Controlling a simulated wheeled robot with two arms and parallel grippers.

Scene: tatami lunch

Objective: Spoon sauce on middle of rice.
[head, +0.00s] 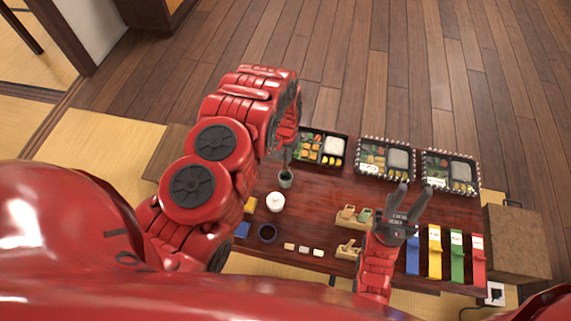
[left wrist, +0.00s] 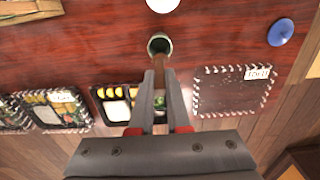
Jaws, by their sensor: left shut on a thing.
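A dark grey-green cup (head: 285,179) stands on the low red-brown table. It shows in the left wrist view (left wrist: 159,44) just beyond my left fingertips. My left gripper (left wrist: 161,80) is shut on a thin brown spoon handle (left wrist: 158,64) that reaches down to the cup. The spoon's bowl is hidden. A black lunch box (head: 320,147) with food lies behind the cup, with white rice (head: 335,147) in its right compartment. My left fingers partly cover this box in the left wrist view. My right gripper (head: 409,200) is open and empty over the table's front right.
Two lunch boxes with clear lids (head: 386,158) (head: 450,172) lie to the right. A white pot (head: 275,202) stands near the cup. An empty clear-lidded tray (left wrist: 235,90) and a blue round thing (left wrist: 281,32) show in the left wrist view. Coloured strips (head: 434,251) lie front right.

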